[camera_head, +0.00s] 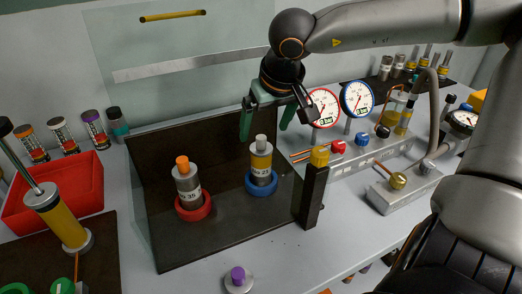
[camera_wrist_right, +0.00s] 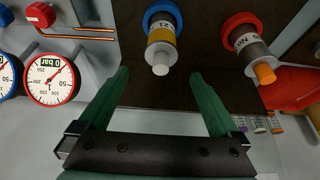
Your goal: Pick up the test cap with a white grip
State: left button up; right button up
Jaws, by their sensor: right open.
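The test cap with a white grip (camera_head: 262,160) stands upright in a blue ring (camera_head: 261,182) on the dark mat. It has a yellow band and a pale knob on top. In the right wrist view its white grip (camera_wrist_right: 160,70) shows between the two green fingertips, with its yellow band (camera_wrist_right: 162,35) beyond. My right gripper (camera_head: 267,122) is open and empty above the cap, its fingers pointing down. In the wrist view the right gripper (camera_wrist_right: 159,76) has its fingers wide apart, and neither visibly touches the cap. My left gripper is not in view.
An orange-grip cap (camera_head: 187,184) stands in a red ring to the left. A black post with a yellow top (camera_head: 314,186) stands close on the right. Gauges (camera_head: 357,98) on a grey block stand further right. A red tray (camera_head: 55,191) is at the left; a purple-knobbed piece (camera_head: 238,280) sits in front.

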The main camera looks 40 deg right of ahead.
aim_at(262, 137)
jog(key=x, duration=0.5)
jog(key=shift+c, duration=0.3)
grip_shut()
dwell(0.5)
